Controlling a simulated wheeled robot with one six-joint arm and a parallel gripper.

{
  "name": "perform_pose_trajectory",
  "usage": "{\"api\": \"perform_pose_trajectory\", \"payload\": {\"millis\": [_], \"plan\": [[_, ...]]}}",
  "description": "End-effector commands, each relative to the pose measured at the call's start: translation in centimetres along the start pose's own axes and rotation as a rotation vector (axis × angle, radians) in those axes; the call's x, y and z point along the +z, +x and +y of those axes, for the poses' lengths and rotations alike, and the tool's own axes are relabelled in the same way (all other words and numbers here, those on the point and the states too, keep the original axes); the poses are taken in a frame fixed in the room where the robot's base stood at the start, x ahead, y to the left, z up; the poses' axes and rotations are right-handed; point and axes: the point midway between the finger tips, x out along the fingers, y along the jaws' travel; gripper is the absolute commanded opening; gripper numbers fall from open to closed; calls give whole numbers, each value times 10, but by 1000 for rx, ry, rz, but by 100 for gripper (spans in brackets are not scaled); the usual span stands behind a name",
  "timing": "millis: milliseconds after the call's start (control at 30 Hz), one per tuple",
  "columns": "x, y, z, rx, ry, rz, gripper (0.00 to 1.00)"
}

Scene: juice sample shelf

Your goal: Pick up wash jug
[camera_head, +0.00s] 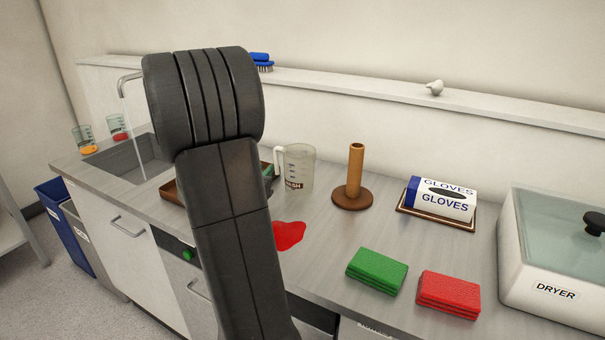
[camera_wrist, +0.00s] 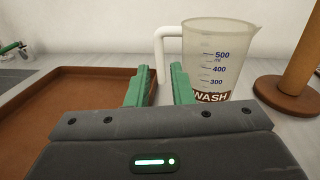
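The wash jug (camera_head: 299,169) is a clear measuring jug with a white handle on its left and a brown label reading WASH. It stands upright on the counter. It also shows in the wrist view (camera_wrist: 217,62), with its handle (camera_wrist: 160,52) toward the left. My gripper (camera_wrist: 158,72) has two green fingers spread apart, with the jug's handle seen between and beyond their tips. Nothing is held. I cannot tell whether the fingertips reach around the handle. In the head view my arm hides most of the gripper, with only a green bit (camera_head: 267,170) showing.
A brown tray (camera_wrist: 78,88) lies left of the jug, and a wooden post on a round base (camera_head: 352,197) stands right.

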Motion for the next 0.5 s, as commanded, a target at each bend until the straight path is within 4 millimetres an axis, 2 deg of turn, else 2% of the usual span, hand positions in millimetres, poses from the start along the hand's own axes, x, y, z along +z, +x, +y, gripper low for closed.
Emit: {"api": "perform_pose_trajectory", "payload": {"millis": [33, 133, 367, 500], "plan": [[1, 11, -1, -3, -2, 2, 20], [1, 27, -1, -2, -1, 1, 20], [0, 43, 0, 1, -2, 1, 20], [0, 60, 0, -1, -4, 1, 20]]}}
